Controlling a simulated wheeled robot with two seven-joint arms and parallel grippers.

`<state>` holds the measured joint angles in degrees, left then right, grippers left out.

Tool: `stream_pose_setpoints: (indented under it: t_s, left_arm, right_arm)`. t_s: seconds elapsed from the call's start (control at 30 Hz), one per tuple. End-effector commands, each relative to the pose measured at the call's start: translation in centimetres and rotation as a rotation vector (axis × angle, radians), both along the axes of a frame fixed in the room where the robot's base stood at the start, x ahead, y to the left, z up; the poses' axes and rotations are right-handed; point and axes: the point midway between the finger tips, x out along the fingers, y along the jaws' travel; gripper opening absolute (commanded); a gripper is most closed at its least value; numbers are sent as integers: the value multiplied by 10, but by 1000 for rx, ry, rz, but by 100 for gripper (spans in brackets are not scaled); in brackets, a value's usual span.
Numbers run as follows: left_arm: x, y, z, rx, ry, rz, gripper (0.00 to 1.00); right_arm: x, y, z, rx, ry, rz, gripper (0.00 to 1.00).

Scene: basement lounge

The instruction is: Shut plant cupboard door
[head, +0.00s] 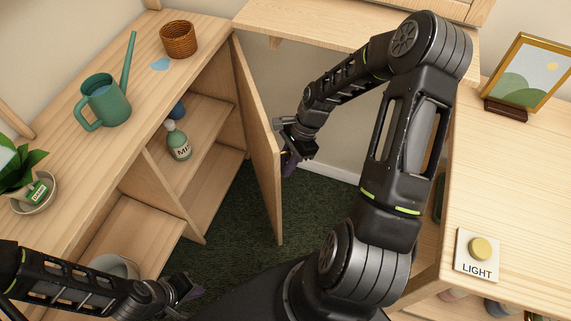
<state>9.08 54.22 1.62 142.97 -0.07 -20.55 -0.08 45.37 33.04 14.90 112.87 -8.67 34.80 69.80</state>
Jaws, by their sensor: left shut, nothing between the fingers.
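The plant cupboard (87,175) is the wooden unit on the left. Its wooden door (258,145) stands wide open, swung out from the cupboard front, with its edge toward me. My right gripper (290,163) is on the right side of the door, close against its face; whether it touches or grips the door is unclear. My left gripper (192,290) is low in front of the cupboard, shut and empty, apart from the door. Inside the open compartment a green bottle (178,142) stands on a shelf, with a blue item (177,110) behind it.
A green watering can (106,102), a wicker basket (179,40) and a potted plant (22,175) are on the cupboard top. On the right counter are a framed picture (530,75) and a light switch (478,255). Dark green carpet (225,225) lies clear below the door.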

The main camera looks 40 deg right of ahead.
Motion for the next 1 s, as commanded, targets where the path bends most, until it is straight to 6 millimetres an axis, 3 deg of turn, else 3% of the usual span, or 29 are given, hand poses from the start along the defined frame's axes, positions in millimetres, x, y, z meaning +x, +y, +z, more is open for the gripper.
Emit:
stream_pose_setpoints:
  t_s: [0.27, 0.5, 1.0]
  left_arm:
    - [0, 0, 0, 0, 0, 0, 0]
    - [0, 0, 0, 0, 0, 0, 0]
    - [0, 0, 0, 0, 0, 0, 0]
  right_arm:
    - [0, 0, -1, 0, -1, 0, 19]
    - [0, 0, -1, 0, -1, 0, 0]
    - [0, 0, 0, 0, -1, 0, 0]
